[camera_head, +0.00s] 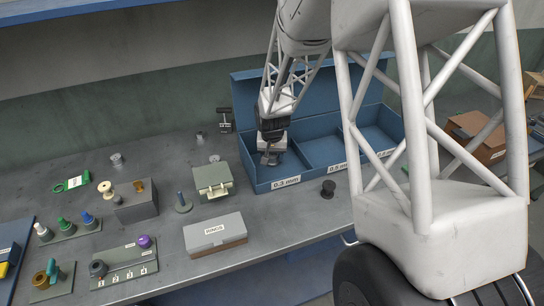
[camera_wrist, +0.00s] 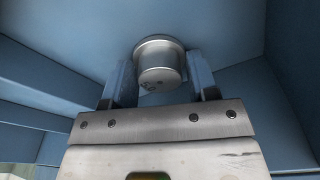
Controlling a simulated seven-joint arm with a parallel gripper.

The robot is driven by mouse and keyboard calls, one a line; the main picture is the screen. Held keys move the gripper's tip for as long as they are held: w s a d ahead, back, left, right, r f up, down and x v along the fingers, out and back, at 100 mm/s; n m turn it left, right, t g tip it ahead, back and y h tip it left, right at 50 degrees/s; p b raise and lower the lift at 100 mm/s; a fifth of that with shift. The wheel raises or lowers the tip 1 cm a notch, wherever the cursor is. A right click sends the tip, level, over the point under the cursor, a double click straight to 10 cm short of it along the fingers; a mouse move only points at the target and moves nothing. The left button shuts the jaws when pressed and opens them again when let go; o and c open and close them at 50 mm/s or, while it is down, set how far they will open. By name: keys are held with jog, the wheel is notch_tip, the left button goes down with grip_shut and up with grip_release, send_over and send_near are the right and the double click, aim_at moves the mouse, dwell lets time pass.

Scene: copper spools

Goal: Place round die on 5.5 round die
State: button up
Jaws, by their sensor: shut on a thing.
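My gripper (camera_head: 270,156) is down in the left compartment of the blue box (camera_head: 290,182), the one labelled 0.3 mm. In the wrist view, its two fingers stand on either side of a small silver round die (camera_wrist: 160,62) and are shut on it. In the head view, the held die is hardly visible under the fingers. Small silver cylinders stand on the table, one at the left (camera_head: 117,159) and one further back (camera_head: 200,138); I cannot tell which is the 5.5 die.
A dark spool (camera_head: 328,188) stands before the blue box. Left of the box are a pale green case (camera_head: 213,180), a post on a round base (camera_head: 182,203) and a grey lidded box (camera_head: 215,235). Racks with coloured pieces fill the left. Some table around the silver cylinders is clear.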

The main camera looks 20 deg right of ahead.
aim_at(272, 155)
notch_tip(272, 155, up, 7)
jog(key=shift+s+f, duration=0.1)
jog(key=shift+f, duration=0.05)
jog(key=s, duration=1.9)
jog(key=shift+s, duration=0.35)
jog(key=shift+w, duration=0.1)
